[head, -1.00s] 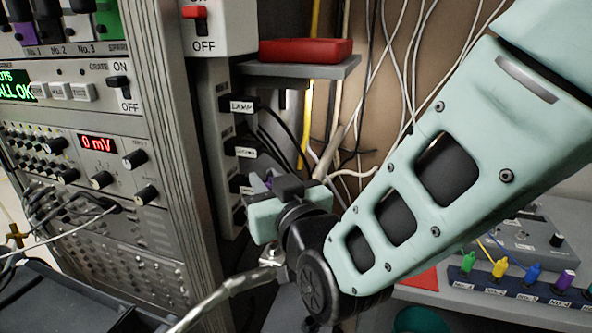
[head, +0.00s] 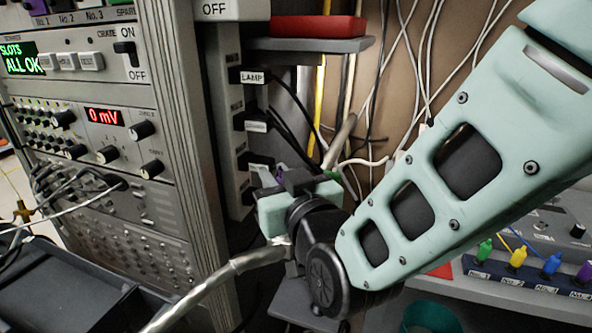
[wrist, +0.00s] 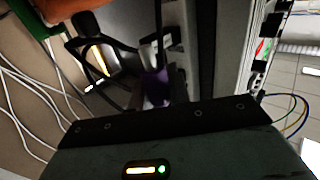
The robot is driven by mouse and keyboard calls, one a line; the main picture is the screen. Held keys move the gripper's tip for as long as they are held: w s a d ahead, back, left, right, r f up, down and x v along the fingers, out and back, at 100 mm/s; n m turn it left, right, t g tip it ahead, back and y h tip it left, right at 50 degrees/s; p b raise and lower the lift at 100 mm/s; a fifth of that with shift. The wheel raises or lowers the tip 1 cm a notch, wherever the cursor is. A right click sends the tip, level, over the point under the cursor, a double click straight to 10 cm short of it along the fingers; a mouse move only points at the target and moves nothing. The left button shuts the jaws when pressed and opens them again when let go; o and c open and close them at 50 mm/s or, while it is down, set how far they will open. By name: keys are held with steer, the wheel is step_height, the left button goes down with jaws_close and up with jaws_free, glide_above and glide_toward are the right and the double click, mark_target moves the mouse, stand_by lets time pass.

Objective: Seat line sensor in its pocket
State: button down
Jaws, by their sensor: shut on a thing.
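My gripper (head: 272,184) is in front of the lower part of the grey socket strip on the rack's side. It is shut on a small purple piece (wrist: 154,86), which shows just past the dark edge of my gripper in the wrist view. I take this piece for the line sensor, but its shape is mostly hidden. In the head view only a sliver of purple shows at the fingertips. A small white patch lies just beyond the purple piece in the wrist view. I cannot make out the pocket, or whether the piece touches anything.
The socket strip (head: 226,120) holds several black plugs, one labelled LAMP (head: 253,77). A red tray (head: 303,28) lies on a grey shelf above. The rack display (head: 104,117) reads 0 mV. Loose cables hang behind my arm. A bench with coloured pegs (head: 517,258) is at right.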

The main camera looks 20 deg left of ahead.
steer(key=shift+f+b, duration=0.65)
steer(key=shift+f, duration=0.45)
steer(key=shift+b, duration=0.65)
stand_by(0.9)
steer(key=shift+f+b, duration=1.35)
steer(key=shift+b, duration=0.1)
steer(key=shift+r, duration=0.2)
steer(key=shift+r+p, duration=0.65)
steer(key=shift+r, duration=0.2)
steer(key=shift+b, duration=0.65)
stand_by(1.4)
steer(key=shift+f+b, duration=0.65)
steer(key=shift+f, duration=0.05)
